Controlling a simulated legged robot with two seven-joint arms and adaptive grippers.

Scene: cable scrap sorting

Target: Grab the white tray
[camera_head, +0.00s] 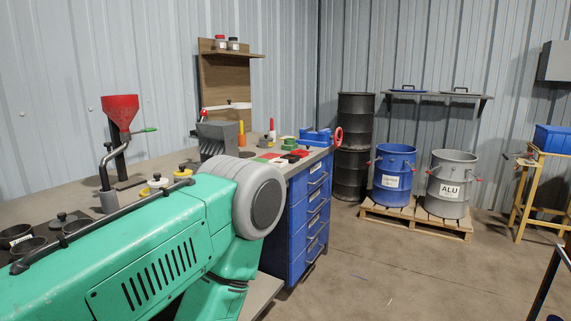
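No white tray can be made out in the head view. Neither of my grippers shows in this view. The workbench (50,205) runs along the left wall, and part of its top is hidden behind a large green body with a round grey end in the lower left foreground.
A red funnel (120,110), a blue vise (316,136) and several small parts stand on the bench. Blue drawers (310,205) face the open floor (390,265). Blue (393,175) and grey (448,183) bins stand on a pallet (415,222), with black drums (352,145) beside them.

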